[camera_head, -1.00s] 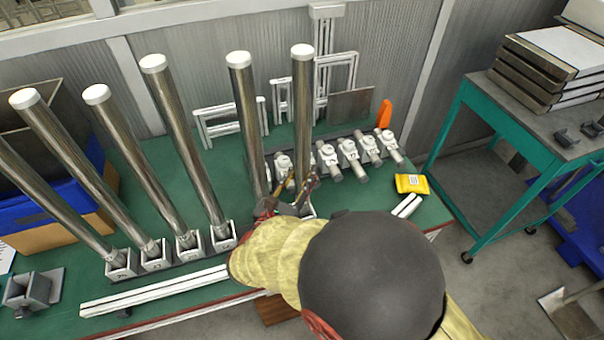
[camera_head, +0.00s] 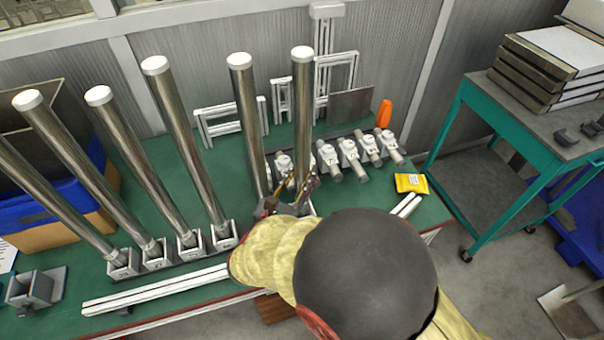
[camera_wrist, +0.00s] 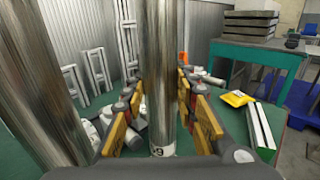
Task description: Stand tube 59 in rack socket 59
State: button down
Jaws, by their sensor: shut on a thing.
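Tube 59 (camera_head: 302,110) is a tall steel tube with a white cap, standing close to upright in the head view. My gripper (camera_head: 302,188) is shut on its lower part. In the wrist view tube 59 (camera_wrist: 163,60) runs between the padded fingers of my gripper (camera_wrist: 165,110), with a white "59" label near its lower end. A grey socket block (camera_head: 309,211) shows just below my gripper, mostly hidden by my arm. I cannot tell whether the tube's foot is inside it.
Another tall tube (camera_head: 245,120) stands close on the left. Several tubes stand in numbered sockets (camera_head: 190,243) further left. White valve-like fittings (camera_head: 348,152) lie behind to the right, near a yellow packet (camera_head: 411,184). White rails (camera_head: 155,290) lie along the front.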

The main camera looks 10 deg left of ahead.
jog(key=shift+f+b, duration=0.35)
jog(key=shift+f, duration=0.25)
dwell(0.6)
jog(key=c, duration=1.7)
grip_release()
jog(key=shift+f, duration=0.1)
jog(key=p+v, duration=0.2)
jog(key=v, duration=0.9)
